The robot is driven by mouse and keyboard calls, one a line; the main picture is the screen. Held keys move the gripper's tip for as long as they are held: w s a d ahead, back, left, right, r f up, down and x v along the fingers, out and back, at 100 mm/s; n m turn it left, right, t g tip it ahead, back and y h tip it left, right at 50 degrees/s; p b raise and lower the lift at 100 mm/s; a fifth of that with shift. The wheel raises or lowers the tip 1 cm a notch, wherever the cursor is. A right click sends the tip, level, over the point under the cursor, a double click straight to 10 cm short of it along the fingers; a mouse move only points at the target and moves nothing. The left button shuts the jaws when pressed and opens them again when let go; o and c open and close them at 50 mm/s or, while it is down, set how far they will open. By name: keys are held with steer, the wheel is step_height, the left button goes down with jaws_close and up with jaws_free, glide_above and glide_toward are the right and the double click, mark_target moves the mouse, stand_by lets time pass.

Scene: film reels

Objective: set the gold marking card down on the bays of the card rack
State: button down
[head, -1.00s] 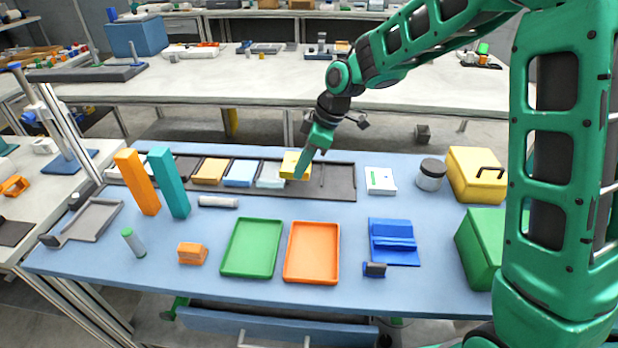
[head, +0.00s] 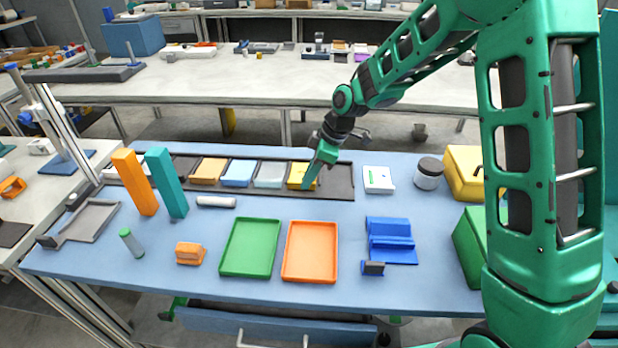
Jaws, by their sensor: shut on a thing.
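The gold marking card (head: 296,174) is in the head view, low at the card rack, in line with the cards to its left. The card rack (head: 341,182) is a long dark tray along the back of the blue bench. My gripper (head: 308,183) reaches down onto the right part of the gold card and is shut on it. The fingers hide part of the card, and I cannot tell whether it fully rests on the rack floor. To its left sit a pale grey card (head: 270,175), a light blue card (head: 238,173) and an orange card (head: 209,170).
An orange block (head: 136,182) and a teal block (head: 166,184) stand tall before the rack's left part. A white box (head: 377,180) and a dark-lidded jar (head: 429,173) are right of the rack. Green (head: 250,273) and orange (head: 309,278) trays lie in front.

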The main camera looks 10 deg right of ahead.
steer(key=c, duration=1.8)
jaws_free()
steer(key=shift+f, duration=0.1)
steer(key=shift+c, duration=0.2)
steer(key=v, duration=1.2)
steer(key=shift+a, duration=0.1)
